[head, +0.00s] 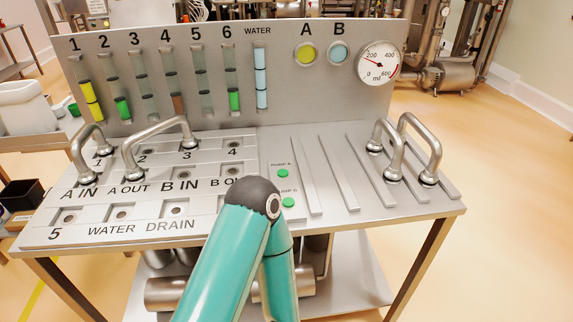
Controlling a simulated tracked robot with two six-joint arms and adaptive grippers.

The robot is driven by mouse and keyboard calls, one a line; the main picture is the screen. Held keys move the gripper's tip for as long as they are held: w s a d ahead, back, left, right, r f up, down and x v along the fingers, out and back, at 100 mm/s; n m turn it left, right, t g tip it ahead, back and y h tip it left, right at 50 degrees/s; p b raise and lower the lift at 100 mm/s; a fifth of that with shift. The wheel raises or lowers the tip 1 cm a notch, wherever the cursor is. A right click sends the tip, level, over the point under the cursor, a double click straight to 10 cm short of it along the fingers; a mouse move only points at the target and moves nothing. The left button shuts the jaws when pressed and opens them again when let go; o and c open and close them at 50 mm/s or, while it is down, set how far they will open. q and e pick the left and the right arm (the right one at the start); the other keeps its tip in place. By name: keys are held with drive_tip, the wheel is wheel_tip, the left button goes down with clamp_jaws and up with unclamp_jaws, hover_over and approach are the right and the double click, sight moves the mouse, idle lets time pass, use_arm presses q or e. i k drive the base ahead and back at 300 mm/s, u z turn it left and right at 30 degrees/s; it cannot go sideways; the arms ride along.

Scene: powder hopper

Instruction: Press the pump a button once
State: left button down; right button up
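The pump A button (283,173) is a small green round button on the grey metal bench panel, just below its "PUMP A" label. A second green button, pump B (288,202), sits a little nearer to me, close to the right side of my arm. A teal arm link of mine with a dark rounded joint rises from the bottom middle and ends just left of the buttons. It covers part of the panel there. Neither of my grippers shows in the head view, so their distance from the buttons cannot be seen.
Bent metal pipes (157,145) stand on the left ports, and more handle-like pipes (420,148) stand at the right. Metal strips (338,172) lie right of the buttons. The upright back panel (275,90) carries level tubes, yellow and blue lights, and a dial (378,63).

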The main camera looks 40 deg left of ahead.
sight(282, 173)
drive_tip(key=u, duration=0.3)
drive_tip(key=i, duration=0.6)
drive_tip(key=u, duration=0.65)
drive_tip(key=k, duration=0.9)
drive_tip(key=u, duration=0.15)
drive_tip(key=i, duration=0.9)
drive_tip(key=z, duration=0.1)
